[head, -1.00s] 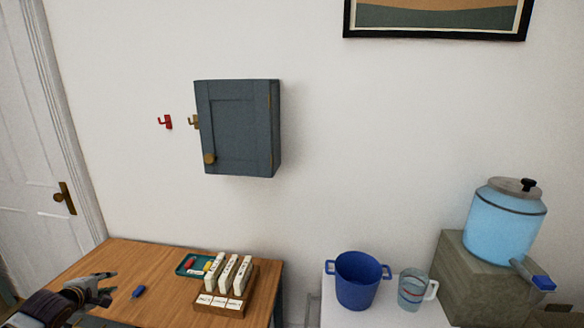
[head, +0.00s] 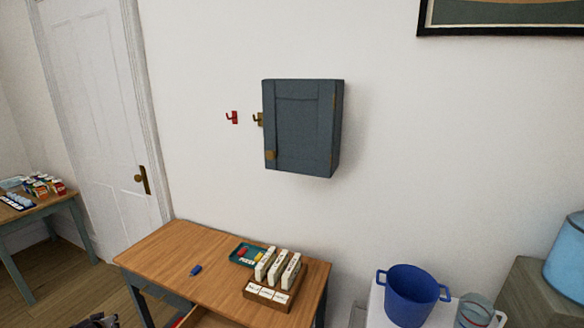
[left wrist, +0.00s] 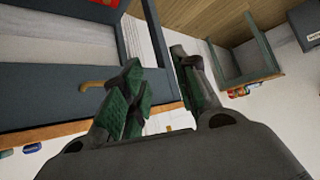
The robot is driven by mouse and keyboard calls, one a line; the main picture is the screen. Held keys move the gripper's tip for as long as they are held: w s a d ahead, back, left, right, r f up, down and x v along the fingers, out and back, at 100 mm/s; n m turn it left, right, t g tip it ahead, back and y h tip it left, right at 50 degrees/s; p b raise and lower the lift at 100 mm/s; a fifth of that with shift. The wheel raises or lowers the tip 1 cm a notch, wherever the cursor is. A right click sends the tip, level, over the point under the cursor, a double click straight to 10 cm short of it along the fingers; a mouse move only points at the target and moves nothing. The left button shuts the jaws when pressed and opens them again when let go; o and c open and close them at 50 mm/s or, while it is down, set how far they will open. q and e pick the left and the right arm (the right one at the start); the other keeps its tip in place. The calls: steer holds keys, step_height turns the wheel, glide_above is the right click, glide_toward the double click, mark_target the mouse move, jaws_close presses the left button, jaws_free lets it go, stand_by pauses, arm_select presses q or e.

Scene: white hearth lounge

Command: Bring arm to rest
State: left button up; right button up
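My left gripper (left wrist: 160,85) shows in the left wrist view with its green-padded fingers spread apart and nothing between them. In the head view only a dark bit of my left gripper (head: 97,321) shows at the bottom edge, low and left of the wooden table (head: 185,255). The wrist view shows a dark blue-grey drawer front with a brass handle (left wrist: 97,86) just left of the fingers; I cannot tell whether they touch it. My right gripper is in neither view.
On the table are a blue object (head: 196,270), a teal tray (head: 236,258) and a wooden rack (head: 262,297). A drawer (head: 205,319) stands out below. A blue bucket (head: 410,297) and a clear jug (head: 474,311) are right. A grey cabinet (head: 303,128) hangs above.

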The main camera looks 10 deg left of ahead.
arm_select(q)
steer(key=s+a+f+m+g+y, duration=0.1)
steer(key=s+a+f+m+g, duration=0.15)
steer(key=s+a+m, duration=0.45)
steer(key=s+a+f+m+g+y, duration=0.15)
steer(key=s+a+f, duration=0.25)
steer(key=s, duration=0.8)
steer(key=s+a+f+m+g, duration=0.1)
steer(key=s+a+f+m, duration=0.2)
steer(key=s+a+m, duration=0.45)
steer(key=s+d+f+n+h, duration=0.1)
steer(key=s+d+f+h, duration=0.15)
steer(key=d+f, duration=0.65)
steer(key=s+d+f+n+h, duration=0.1)
steer(key=s+d+f, duration=0.35)
steer(key=d, duration=0.85)
steer(key=s+d+f+n+h, duration=0.1)
steer(key=s+d+f+n, duration=0.1)
steer(key=d+f, duration=0.8)
steer(key=s+d+f+h, duration=0.1)
steer(key=d+f+h, duration=0.1)
steer(key=d, duration=1.7)
steer(key=s+d+f+n+g+h, duration=0.1)
steer(key=d+f, duration=0.4)
steer(key=d, duration=1.5)
steer(key=shift+f+h, duration=0.2)
steer(key=shift+h, duration=0.6)
steer(key=shift+s, duration=0.25)
